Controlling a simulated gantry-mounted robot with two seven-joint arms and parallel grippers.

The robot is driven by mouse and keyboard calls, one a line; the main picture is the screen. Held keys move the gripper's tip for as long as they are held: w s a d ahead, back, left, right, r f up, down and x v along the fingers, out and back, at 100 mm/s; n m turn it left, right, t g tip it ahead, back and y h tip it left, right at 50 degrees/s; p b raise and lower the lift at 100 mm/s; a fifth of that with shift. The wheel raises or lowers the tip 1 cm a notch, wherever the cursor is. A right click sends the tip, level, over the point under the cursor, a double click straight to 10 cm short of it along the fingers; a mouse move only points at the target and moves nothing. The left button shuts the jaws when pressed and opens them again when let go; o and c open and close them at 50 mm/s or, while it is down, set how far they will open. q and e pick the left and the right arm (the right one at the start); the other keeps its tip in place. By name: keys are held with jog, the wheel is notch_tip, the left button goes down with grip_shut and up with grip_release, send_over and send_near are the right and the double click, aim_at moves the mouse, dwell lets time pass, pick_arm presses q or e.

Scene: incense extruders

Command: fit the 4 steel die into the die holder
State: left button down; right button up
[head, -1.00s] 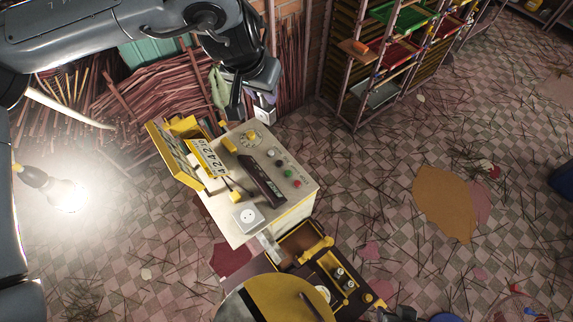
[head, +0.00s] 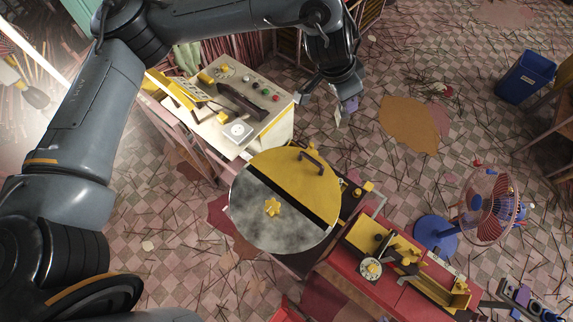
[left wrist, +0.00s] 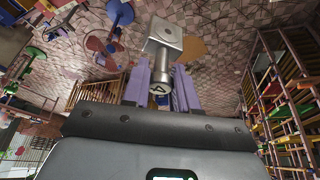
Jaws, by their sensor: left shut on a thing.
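My left gripper (head: 345,104) hangs over the floor to the right of the control box, and its purple fingers also show in the left wrist view (left wrist: 161,92). It is shut on a steel die (left wrist: 162,58), a round shank with a square block at its far end and a dark mark on its near end face. The die (head: 338,118) shows small below the fingers in the head view. I cannot make out the die holder for certain. My right gripper is not in view.
A cream control box (head: 258,128) stands left of the gripper. A large round yellow-and-grey lid (head: 262,229) is below it. A red bench (head: 352,272) with yellow fixtures (head: 372,234), a fan (head: 484,210) and a blue bin (head: 525,76) are to the right.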

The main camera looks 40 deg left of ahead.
pick_arm(q)
jog(key=s+a+f+m+g+b, duration=0.1)
jog(key=s+a+f+m+b, duration=0.1)
jog(key=f, duration=1.3)
jog(key=s+a+f+m+h+b, duration=0.1)
jog(key=a+f+m+b, duration=0.3)
jog(key=f, duration=1)
jog(key=s+a+f+m+g+h+b, duration=0.1)
jog(key=s+a+f+m+b, duration=0.2)
jog(key=f, duration=1.2)
jog(key=s+a+b, duration=0.1)
jog(key=a+b, duration=0.2)
jog(key=b, duration=0.2)
jog(key=shift+a+f+g, duration=0.3)
jog(key=shift+a, duration=0.05)
jog(key=shift+a, duration=0.15)
jog(key=shift+r+p, duration=0.1)
jog(key=shift+p, duration=0.4)
jog(key=shift+f+b, duration=0.5)
jog(key=shift+f, duration=0.35)
jog(key=shift+f, duration=0.25)
jog(key=shift+f+b, duration=0.35)
jog(key=shift+f, duration=0.15)
